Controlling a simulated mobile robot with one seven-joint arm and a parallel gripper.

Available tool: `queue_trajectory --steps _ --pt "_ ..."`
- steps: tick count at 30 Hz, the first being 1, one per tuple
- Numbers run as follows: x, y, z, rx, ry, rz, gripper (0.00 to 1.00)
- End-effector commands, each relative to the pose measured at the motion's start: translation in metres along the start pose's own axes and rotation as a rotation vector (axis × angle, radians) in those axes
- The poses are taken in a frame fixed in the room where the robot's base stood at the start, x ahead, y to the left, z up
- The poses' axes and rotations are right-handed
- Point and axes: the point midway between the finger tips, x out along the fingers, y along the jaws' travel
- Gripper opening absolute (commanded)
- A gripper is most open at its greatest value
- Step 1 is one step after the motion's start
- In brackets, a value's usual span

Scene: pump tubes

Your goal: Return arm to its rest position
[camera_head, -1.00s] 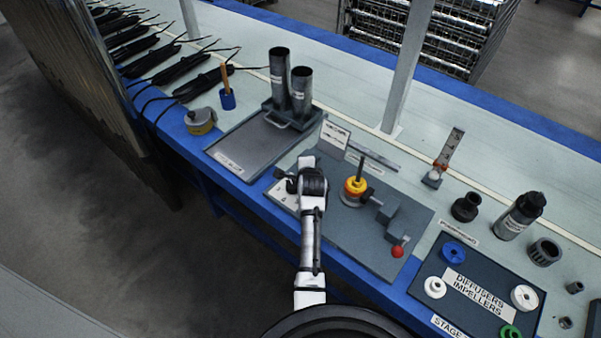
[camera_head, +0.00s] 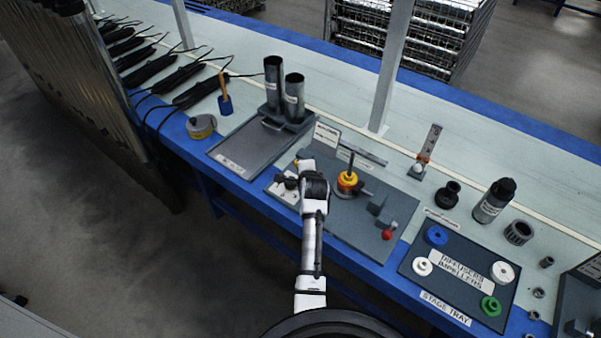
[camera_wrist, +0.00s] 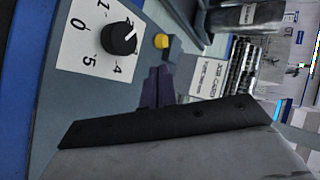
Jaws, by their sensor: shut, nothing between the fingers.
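My white and black arm reaches up over the blue-edged bench in the head view. My gripper (camera_head: 284,179) is at its end, beside the white dial plate (camera_head: 283,192) at the left of the grey pump fixture (camera_head: 345,222). In the wrist view, my gripper's dark fingers (camera_wrist: 157,88) are together and hold nothing. The black knob (camera_wrist: 119,38), on a numbered white plate, lies just beyond the fingers, with a yellow button (camera_wrist: 161,41) beside it. The wrist view does not show the fingers touching the knob.
Further right are a red knob (camera_head: 387,235) and the stage tray (camera_head: 460,275). A grey tray (camera_head: 240,150) and dark upright tubes (camera_head: 273,85) stand to the left.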

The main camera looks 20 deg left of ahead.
Motion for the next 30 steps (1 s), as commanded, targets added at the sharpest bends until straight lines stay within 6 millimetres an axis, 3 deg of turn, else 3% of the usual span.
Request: queue_trajectory --steps 21,23,26,30 --pt "-0.003 -0.007 0.0 -0.012 -0.001 -0.012 0.0" --pt "-0.006 -0.022 0.007 -0.048 -0.003 -0.049 0.0" --pt "-0.018 -0.064 0.029 -0.161 -0.003 -0.167 0.0" --pt "-0.059 -0.145 0.079 -0.385 0.014 -0.415 0.0"
